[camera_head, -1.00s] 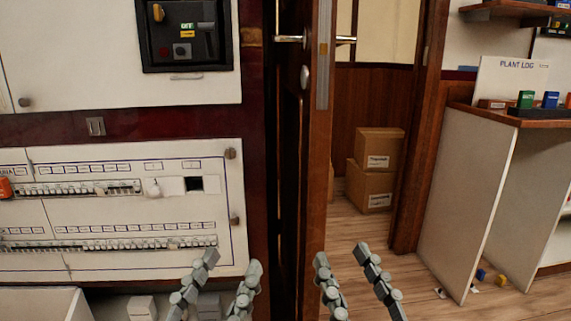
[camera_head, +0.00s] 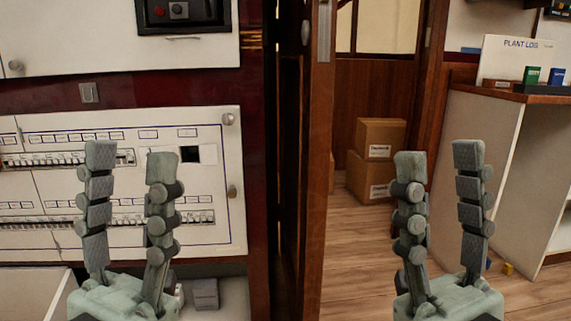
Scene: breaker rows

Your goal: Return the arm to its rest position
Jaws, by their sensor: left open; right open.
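My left gripper (camera_head: 131,158) is raised upright in front of the white breaker panel (camera_head: 228,195), at the left of the head view. Its two fingers are spread apart with nothing between them, and they hide part of the breaker rows. My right gripper (camera_head: 439,157) stands upright at the right, in front of the doorway and the side of a white shelf unit. Its fingers are also spread and empty. Both grippers appear at a similar height.
An open wooden door (camera_head: 317,180) stands between the grippers. Cardboard boxes (camera_head: 381,139) are stacked beyond the doorway on a wooden floor (camera_head: 350,270). A white shelf unit (camera_head: 480,140) stands at right. Small grey boxes (camera_head: 205,294) lie below the panel.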

